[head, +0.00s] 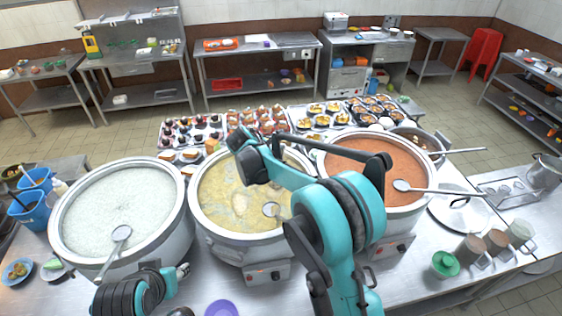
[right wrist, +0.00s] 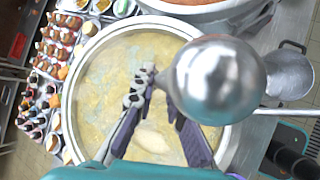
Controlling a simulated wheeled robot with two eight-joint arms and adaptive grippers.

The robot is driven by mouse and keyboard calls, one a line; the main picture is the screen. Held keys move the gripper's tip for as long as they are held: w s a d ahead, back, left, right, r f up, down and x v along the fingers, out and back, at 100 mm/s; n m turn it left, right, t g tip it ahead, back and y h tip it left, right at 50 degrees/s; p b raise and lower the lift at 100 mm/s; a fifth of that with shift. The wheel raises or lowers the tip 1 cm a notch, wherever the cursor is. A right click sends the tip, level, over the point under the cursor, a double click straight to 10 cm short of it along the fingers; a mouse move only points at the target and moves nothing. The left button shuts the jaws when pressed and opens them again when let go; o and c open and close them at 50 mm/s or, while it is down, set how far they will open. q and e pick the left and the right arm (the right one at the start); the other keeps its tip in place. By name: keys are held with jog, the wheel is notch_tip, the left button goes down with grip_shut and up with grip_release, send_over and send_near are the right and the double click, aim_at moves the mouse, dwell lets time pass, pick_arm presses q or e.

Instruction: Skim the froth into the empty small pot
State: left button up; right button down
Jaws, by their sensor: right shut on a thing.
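The middle stockpot (head: 241,240) holds yellow broth with a pale patch of froth (head: 240,205), also visible in the right wrist view (right wrist: 150,137). A ladle (head: 271,210) has its bowl at the pot's near right; its handle is hidden behind my right arm. My right gripper (right wrist: 165,108) is over this pot and shut on the ladle; the exact grip is unclear. A large shiny rounded metal bowl (right wrist: 215,80) fills the right of its jaws. A small metal pot (head: 422,141) stands behind the red stockpot; its contents are unclear. My left gripper (head: 183,270) is beside the left stockpot, its jaws unclear.
The left stockpot (head: 68,243) holds whitish liquid and a ladle (head: 121,234). Trays of food line the counter behind. A lid (head: 462,214) and several canisters (head: 470,249) stand at right.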

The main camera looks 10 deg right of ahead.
jog(key=s+f+t+b, duration=0.1)
jog(key=s+f+b, duration=0.2)
jog(key=b, duration=0.1)
jog(key=s+f+m+t+b, duration=0.1)
jog(key=s+f+t+b, duration=0.1)
jog(key=s+f+b, duration=0.1)
jog(key=s+f+t+b, duration=0.1)
jog(key=s+f+b, duration=0.2)
jog(key=f+b, duration=0.2)
jog(key=shift+s+f+h, duration=0.25)
jog(key=shift+s+h, duration=0.05)
pick_arm(q)
notch_tip(320, 180, down, 13)
jog(key=shift+s, duration=0.15)
notch_tip(320, 180, up, 10)
jog(key=p, duration=1)
jog(key=shift+r, duration=0.15)
pick_arm(e)
notch_tip(320, 180, up, 15)
jog(key=shift+r, duration=0.15)
